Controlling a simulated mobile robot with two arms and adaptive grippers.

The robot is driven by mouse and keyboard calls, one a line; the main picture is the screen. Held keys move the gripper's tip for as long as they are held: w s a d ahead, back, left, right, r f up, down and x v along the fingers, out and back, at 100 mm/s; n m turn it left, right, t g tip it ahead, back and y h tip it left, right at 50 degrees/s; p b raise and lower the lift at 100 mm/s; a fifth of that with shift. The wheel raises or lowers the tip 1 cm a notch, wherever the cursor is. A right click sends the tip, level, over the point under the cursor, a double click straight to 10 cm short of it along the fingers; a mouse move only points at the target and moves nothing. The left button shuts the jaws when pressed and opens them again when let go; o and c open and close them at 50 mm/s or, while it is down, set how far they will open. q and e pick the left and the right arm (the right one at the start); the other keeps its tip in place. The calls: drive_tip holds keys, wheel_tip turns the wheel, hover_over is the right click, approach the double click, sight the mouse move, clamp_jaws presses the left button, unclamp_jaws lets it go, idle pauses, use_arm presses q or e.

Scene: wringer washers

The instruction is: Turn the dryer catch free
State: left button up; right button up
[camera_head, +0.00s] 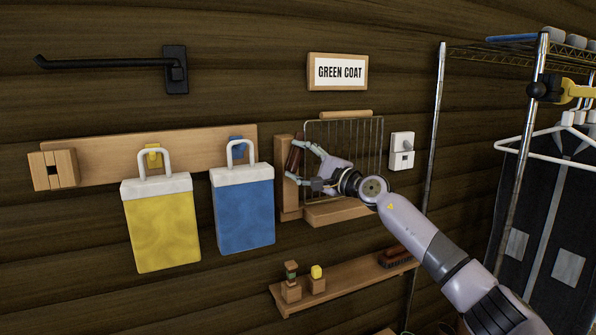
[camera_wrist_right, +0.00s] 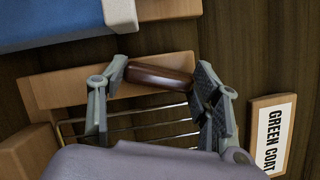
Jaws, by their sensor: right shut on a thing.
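The dryer catch (camera_head: 294,156) is a dark red-brown bar at the left post (camera_head: 286,206) of the wire dryer rack (camera_head: 352,140). It stands upright, roughly along the post. My right gripper (camera_head: 302,162) is shut on it, reaching in from the right across the rack's front. In the right wrist view the catch (camera_wrist_right: 160,77) lies between the two grey fingers of the right gripper (camera_wrist_right: 158,80), one finger at each end. The catch's mount is partly hidden. My left gripper is not in view.
A "GREEN COAT" sign (camera_head: 338,72) hangs above the rack, a white switch (camera_head: 402,150) to its right. Yellow (camera_head: 162,228) and blue (camera_head: 243,213) bags hang at left. A shelf (camera_head: 345,283) with small items is below. A metal clothes rack (camera_head: 435,150) stands at right.

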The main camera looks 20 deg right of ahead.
drive_tip(key=shift+r+n+g+b, duration=0.3)
drive_tip(key=shift+n+b, duration=0.1)
drive_tip(key=shift+n, duration=0.4)
drive_tip(key=shift+n+g+b, duration=0.35)
drive_tip(key=shift+n+g, duration=0.05)
drive_tip(key=shift+n, duration=0.7)
drive_tip(key=o, duration=1.7)
drive_tip(key=shift+w+a+f, duration=0.1)
drive_tip(key=shift+a+f, duration=0.05)
drive_tip(key=shift+f, duration=0.1)
drive_tip(key=shift+s+d, duration=0.3)
drive_tip(key=shift+s, duration=0.1)
drive_tip(key=v, duration=1.1)
drive_tip(key=shift+s, duration=0.1)
